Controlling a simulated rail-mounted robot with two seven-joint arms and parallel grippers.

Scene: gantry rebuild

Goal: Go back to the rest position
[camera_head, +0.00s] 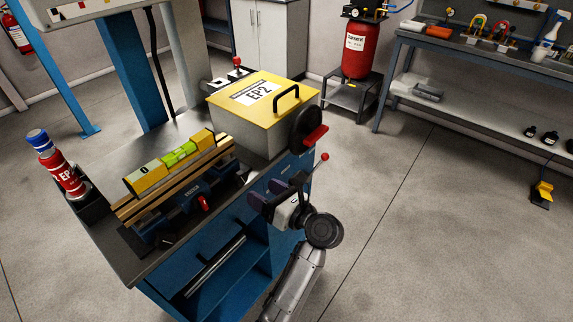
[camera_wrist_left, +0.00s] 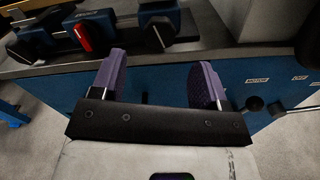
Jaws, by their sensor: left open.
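My left gripper (camera_head: 267,194) is in front of the blue workbench's near side, just below the level of its top. Its two purple-padded fingers are spread apart with nothing between them. In the left wrist view, the open gripper (camera_wrist_left: 157,80) faces the blue side panel (camera_wrist_left: 150,83) of the bench, with the vise (camera_wrist_left: 110,28) and its red handle above the fingers. I cannot tell the exact gap to the panel. My right gripper is not in view.
On the workbench (camera_head: 110,240) stand a spirit level (camera_head: 180,157) on wooden strips, a yellow-lidded box (camera_head: 250,128) and a red bottle (camera_head: 62,172). A red-tipped lever (camera_head: 323,158) sticks out near my gripper. Open floor (camera_head: 430,230) lies to the right.

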